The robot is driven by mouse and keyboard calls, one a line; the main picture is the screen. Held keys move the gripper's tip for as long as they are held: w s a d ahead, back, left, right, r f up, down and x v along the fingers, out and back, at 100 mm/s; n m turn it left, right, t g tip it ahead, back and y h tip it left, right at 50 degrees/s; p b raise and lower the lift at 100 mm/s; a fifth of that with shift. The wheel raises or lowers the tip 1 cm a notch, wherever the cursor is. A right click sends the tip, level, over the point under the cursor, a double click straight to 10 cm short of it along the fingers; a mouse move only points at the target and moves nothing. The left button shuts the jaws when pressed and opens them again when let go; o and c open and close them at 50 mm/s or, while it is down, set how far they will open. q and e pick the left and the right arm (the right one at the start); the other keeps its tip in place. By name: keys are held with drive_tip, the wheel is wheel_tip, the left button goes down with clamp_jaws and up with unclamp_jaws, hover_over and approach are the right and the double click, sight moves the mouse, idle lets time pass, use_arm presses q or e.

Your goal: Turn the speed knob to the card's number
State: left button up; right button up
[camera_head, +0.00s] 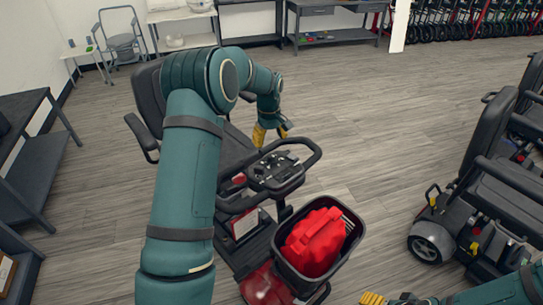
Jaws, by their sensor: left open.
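A red and black scooter stands in the middle, with its dark control console (274,171) inside a looped handlebar (308,151). The console carries small dark controls; I cannot make out which is the speed knob or where it points. A pale panel with red edges (245,223) is on the scooter below the console; I cannot tell whether it is the card, and no number is readable. My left gripper (271,133), with yellow fingers, is open just beyond the console, apart from it. My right gripper (385,299) shows only partly at the bottom edge; its opening is unclear.
A black basket (352,243) on the scooter's front holds a red bag-like item (315,241). More scooters (485,185) stand at the right. A dark table (35,160) is at the left, and a workbench (335,10) at the back. Floor between the scooters is clear.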

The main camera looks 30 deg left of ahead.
sight(271, 155)
use_arm(q)
wheel_tip(271, 155, down, 8)
drive_tip(key=shift+w+f, duration=0.1)
drive_tip(key=shift+w, duration=0.05)
idle(0.3)
clamp_jaws()
